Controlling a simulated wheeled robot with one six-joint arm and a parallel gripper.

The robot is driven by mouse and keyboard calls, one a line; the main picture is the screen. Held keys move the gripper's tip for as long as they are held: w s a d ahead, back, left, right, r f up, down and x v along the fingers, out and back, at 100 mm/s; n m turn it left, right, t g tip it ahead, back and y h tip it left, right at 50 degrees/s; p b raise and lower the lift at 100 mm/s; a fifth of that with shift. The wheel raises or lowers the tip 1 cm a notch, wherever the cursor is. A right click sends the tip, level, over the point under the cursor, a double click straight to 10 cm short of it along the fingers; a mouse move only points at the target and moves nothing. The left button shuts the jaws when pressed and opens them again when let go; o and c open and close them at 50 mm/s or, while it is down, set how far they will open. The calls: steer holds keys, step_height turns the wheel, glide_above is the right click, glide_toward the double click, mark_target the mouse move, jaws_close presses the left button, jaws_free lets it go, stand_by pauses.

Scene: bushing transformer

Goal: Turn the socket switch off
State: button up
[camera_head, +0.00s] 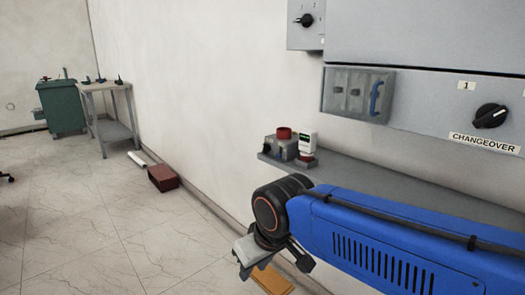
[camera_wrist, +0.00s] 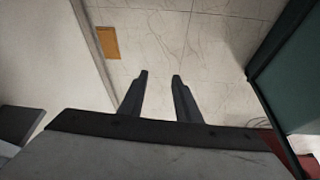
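No label in view names the socket switch, so I cannot tell which control it is. A small grey box with a black rotary knob (camera_head: 307,20) is on the wall at the top. Below it is a grey panel (camera_head: 358,94) with two small fittings and a blue handle (camera_head: 375,97). A grey unit with a red top (camera_head: 284,142) and a white device (camera_head: 307,145) stand on the shelf. My gripper (camera_wrist: 159,76) is open and empty in the wrist view, its fingers over bare floor. In the head view it is below the shelf, apart from these controls.
A black CHANGEOVER knob (camera_head: 491,116) is on the large grey cabinet (camera_head: 420,35) at right. The grey shelf (camera_head: 385,171) runs along the wall. A dark red box (camera_head: 162,178) and an orange-brown piece (camera_head: 271,280) lie on the floor. The left floor is mostly clear.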

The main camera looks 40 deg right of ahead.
steer(key=m+g+h, duration=0.3)
steer(key=m+h, duration=1.4)
steer(key=h, duration=0.1)
glide_toward(263, 148)
steer(key=d, duration=0.8)
steer(key=shift+w, duration=0.35)
jaws_close()
